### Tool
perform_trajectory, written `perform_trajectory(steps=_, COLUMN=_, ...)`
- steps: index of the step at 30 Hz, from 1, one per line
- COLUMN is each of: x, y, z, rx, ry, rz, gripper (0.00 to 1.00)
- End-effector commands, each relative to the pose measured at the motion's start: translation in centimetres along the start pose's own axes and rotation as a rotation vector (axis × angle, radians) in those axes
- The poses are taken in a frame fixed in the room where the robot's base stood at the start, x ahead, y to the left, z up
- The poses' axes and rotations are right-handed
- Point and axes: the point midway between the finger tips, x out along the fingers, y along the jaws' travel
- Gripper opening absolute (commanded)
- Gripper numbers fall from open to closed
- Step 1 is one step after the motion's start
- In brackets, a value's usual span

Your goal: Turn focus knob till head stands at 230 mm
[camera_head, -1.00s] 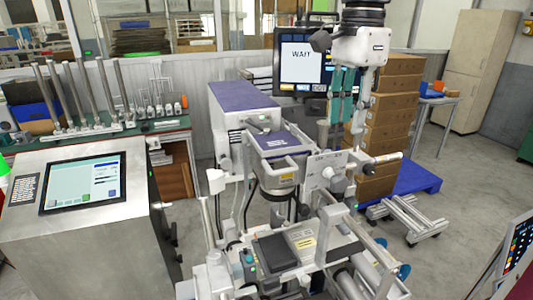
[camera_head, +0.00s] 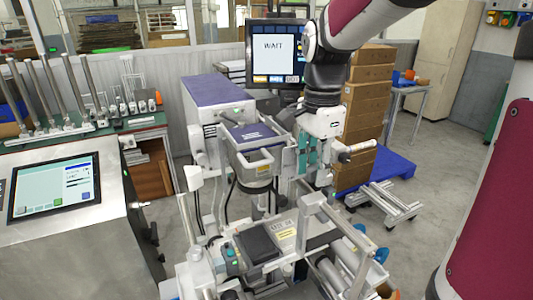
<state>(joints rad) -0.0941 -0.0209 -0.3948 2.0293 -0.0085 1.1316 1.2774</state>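The machine's head unit (camera_head: 250,137), with a purple top and a white front handle, stands in the middle of the head camera view. My gripper (camera_head: 303,160), with a white body and teal fingers, points down just right of the head unit. A light cylindrical part with a dark tip (camera_head: 358,148), possibly the focus knob, sticks out to the right beside my gripper. I cannot tell whether my fingers touch anything, or how wide they are apart. No millimetre reading is legible. The monitor (camera_head: 276,53) behind reads "WAIT".
A steel console with a touchscreen (camera_head: 54,188) is at the left. The machine's lower frame with rollers (camera_head: 337,275) is in front. Stacked cardboard boxes (camera_head: 366,95), a blue pallet (camera_head: 392,170) and a wheeled metal frame (camera_head: 382,203) are at the right.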

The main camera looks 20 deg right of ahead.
Motion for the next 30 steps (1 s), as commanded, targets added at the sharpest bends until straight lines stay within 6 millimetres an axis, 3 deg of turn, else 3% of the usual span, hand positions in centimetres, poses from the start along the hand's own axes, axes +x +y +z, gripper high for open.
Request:
perform_trajectory(steps=7, x=0.04, y=-0.01, z=0.01, rx=0.0, ry=0.0, rz=0.0, gripper=0.32)
perform_trajectory(steps=11, x=0.03, y=0.01, z=0.01, rx=0.0, ry=0.0, rz=0.001, gripper=0.02)
perform_trajectory(steps=12, x=0.04, y=0.04, z=0.01, rx=0.0, ry=0.0, rz=0.002, gripper=0.0)
perform_trajectory(steps=22, x=-0.01, y=0.47, z=0.11, rx=-0.001, ry=0.027, rz=0.012, gripper=0.0)
perform_trajectory(steps=30, x=-0.1, y=0.85, z=0.37, rx=-0.004, ry=0.172, rz=0.016, gripper=0.0)
